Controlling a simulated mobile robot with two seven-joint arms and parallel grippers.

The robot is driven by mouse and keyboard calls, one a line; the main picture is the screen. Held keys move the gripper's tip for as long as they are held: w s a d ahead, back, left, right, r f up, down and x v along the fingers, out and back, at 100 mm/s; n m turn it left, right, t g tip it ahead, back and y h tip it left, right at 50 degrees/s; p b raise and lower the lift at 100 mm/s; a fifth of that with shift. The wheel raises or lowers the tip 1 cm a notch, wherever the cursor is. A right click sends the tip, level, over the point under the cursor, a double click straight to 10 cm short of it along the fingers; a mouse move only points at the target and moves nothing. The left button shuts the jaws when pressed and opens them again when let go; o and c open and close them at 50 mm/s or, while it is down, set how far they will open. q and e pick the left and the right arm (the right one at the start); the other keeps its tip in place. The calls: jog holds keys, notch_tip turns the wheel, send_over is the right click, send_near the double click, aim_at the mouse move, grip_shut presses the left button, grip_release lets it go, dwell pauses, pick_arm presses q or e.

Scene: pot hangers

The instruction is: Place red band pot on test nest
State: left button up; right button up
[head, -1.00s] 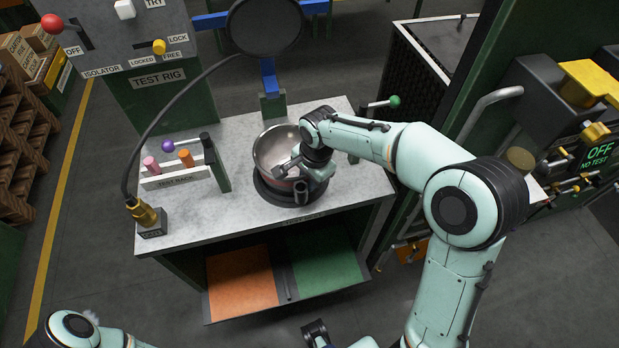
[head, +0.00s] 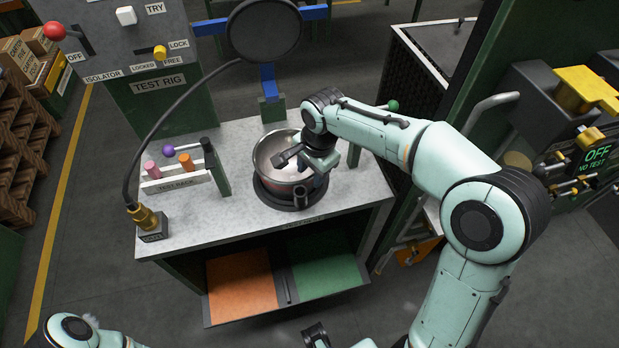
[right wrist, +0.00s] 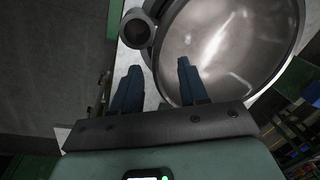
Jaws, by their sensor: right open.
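The steel pot (head: 272,153) sits upright on the round black nest (head: 268,194) on the test bench. A strip of its red band shows at the front right, partly behind my gripper. In the right wrist view the open fingers (right wrist: 158,68) are apart; the pot's shiny inside (right wrist: 232,45) fills the upper right, and a round dark socket (right wrist: 137,32) lies beyond the left finger. The fingers hold nothing.
A test rack (head: 178,182) with coloured pegs stands left of the pot, near a cable plug (head: 148,221). A round black plate (head: 264,28) on a blue frame is behind. A green-knobbed lever (head: 392,105) is to the right.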

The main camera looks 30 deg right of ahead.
notch_tip(320, 180, up, 6)
jog(key=shift+s+p, duration=0.35)
jog(key=shift+s, duration=0.05)
jog(key=shift+d, duration=0.1)
